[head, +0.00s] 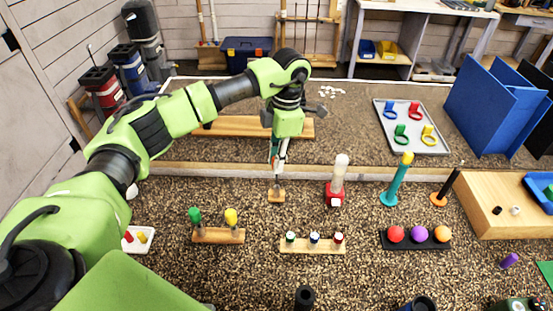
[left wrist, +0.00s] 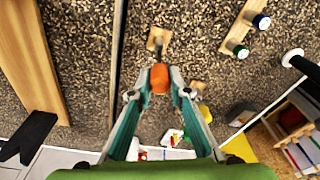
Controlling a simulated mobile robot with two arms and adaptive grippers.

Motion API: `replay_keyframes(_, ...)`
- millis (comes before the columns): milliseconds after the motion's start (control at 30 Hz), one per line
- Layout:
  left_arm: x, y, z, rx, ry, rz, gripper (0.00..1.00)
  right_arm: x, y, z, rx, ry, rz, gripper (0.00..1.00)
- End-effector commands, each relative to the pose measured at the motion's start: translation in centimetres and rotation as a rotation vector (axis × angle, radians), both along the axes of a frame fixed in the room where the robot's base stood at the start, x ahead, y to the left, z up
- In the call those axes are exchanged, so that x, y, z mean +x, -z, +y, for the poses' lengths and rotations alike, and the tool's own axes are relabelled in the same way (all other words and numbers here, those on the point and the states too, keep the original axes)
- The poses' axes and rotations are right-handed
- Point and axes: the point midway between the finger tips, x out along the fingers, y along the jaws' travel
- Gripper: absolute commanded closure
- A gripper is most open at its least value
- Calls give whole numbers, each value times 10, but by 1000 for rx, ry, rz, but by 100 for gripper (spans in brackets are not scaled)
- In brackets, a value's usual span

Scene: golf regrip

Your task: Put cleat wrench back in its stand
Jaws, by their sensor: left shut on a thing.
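The cleat wrench shows in the left wrist view as an orange handle (left wrist: 159,79) between my fingertips, with a dark shaft beyond it. My left gripper (head: 278,163) is shut on this handle and points down; it also shows in the left wrist view (left wrist: 159,90). A small wooden stand block (head: 276,195) is on the speckled surface just below the gripper, and it shows past the handle in the left wrist view (left wrist: 158,36). The shaft runs down toward the block; I cannot tell whether its tip is in the block or above it. My right gripper is not in view.
A red-based holder with a clear tube (head: 338,182) stands to the right of the block. A wooden holder with green and yellow handles (head: 218,236) and a rack with small bottles (head: 313,246) are in front. A long wooden plank (head: 240,127) lies behind.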

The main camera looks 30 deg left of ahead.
Motion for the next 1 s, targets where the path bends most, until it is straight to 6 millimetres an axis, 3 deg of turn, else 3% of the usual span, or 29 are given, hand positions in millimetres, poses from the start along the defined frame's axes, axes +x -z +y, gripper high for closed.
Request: replay_keyframes(1000,0,25,0,0,-1,0,100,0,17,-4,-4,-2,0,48)
